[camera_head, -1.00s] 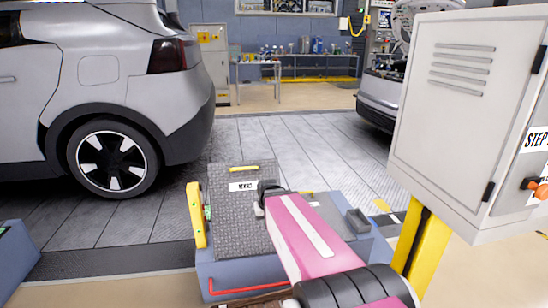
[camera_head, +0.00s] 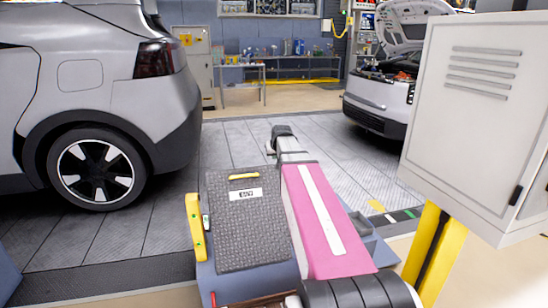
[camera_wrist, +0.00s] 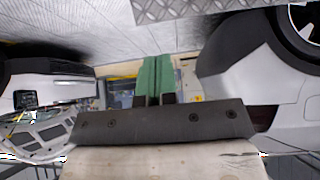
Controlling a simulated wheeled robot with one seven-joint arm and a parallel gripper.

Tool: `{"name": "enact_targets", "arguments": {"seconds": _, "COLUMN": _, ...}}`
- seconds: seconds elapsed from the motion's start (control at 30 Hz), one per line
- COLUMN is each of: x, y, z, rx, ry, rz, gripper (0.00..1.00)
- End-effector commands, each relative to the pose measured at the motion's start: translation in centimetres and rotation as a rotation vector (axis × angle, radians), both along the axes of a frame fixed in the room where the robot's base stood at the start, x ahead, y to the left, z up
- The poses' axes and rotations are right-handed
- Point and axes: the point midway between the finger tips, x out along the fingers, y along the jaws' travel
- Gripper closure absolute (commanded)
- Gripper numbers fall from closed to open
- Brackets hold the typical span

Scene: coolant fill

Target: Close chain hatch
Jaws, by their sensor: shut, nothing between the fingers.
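The chain hatch (camera_head: 245,235) is a dark grey textured panel with a yellow handle (camera_head: 244,177) and a white label. It sits on a low blue box (camera_head: 205,280) in the head view and seems to stand tilted up; its exact angle is hard to tell. My pink arm reaches forward just right of it. My gripper, with green fingers (camera_wrist: 155,80) in the wrist view, is shut and empty. In the head view its end lies beyond the hatch's top edge, to the right, with no contact visible. A strip of tread plate (camera_wrist: 205,8) shows at the wrist view's top.
A yellow bracket (camera_head: 195,228) stands at the box's left side. A white cabinet (camera_head: 470,120) on a yellow post (camera_head: 435,250) is close on the right. A silver car (camera_head: 85,100) is at left, another (camera_head: 385,90) at back right. Floor between them is clear.

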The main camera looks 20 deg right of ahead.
Motion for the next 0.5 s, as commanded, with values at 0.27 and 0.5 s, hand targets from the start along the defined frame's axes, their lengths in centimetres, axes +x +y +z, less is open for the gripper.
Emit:
{"name": "enact_targets", "arguments": {"seconds": 0.27, "x": 3.6, "y": 0.0, "z": -4.3, "rx": 0.000, "ry": 0.003, "rz": 0.000, "gripper": 1.00}}
{"name": "enact_targets", "arguments": {"seconds": 0.5, "x": 6.4, "y": 0.0, "z": -7.0, "rx": 0.000, "ry": 0.002, "rz": 0.000, "gripper": 1.00}}
